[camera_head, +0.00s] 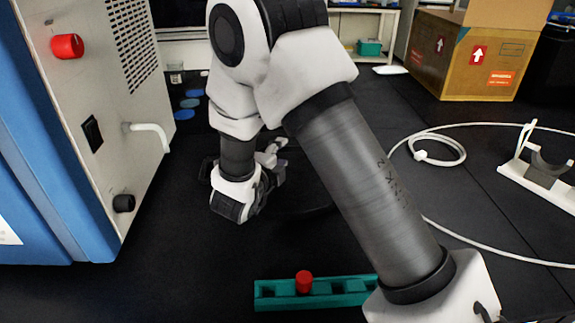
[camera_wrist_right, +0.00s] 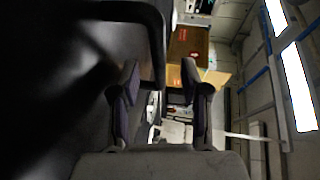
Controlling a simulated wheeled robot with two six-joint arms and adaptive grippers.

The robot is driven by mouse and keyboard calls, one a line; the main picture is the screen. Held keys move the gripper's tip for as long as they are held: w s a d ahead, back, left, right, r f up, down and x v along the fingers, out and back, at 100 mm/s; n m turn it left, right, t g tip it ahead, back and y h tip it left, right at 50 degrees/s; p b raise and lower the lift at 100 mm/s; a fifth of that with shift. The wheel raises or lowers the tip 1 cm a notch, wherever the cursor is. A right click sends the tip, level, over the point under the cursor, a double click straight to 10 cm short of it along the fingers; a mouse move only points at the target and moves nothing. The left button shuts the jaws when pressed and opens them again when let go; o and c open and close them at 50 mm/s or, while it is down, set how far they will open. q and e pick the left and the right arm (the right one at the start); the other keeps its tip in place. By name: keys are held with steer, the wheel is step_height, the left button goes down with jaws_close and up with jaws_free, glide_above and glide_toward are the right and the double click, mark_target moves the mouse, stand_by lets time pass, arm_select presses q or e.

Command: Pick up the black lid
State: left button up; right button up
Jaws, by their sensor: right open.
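The black lid (camera_head: 312,211) is hard to make out in the head view, dark on the dark bench; only a faint curved edge shows right of my right gripper (camera_head: 277,160). My arm hides part of that area. In the right wrist view a black curved rim (camera_wrist_right: 154,40), which looks like the lid, is close to the camera. Its lower end shows in the gap between the two fingers of my right gripper (camera_wrist_right: 160,78). The fingers are apart; I cannot tell whether they touch the rim. My left gripper is not in view.
A blue and grey machine (camera_head: 105,110) with a red knob (camera_head: 67,46) stands at left. A green rack (camera_head: 335,291) with a red-capped item (camera_head: 303,282) lies in front. A white hose (camera_head: 440,158), a white stand (camera_head: 545,180) and a cardboard box (camera_head: 465,60) are at right.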

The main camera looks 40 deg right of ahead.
steer(key=x, duration=0.4)
steer(key=shift+f, duration=0.15)
steer(key=shift+s+a, duration=0.1)
jaws_close()
step_height(320, 180, up, 10)
steer(key=shift+r+p, duration=0.15)
steer(key=shift+p, duration=0.5)
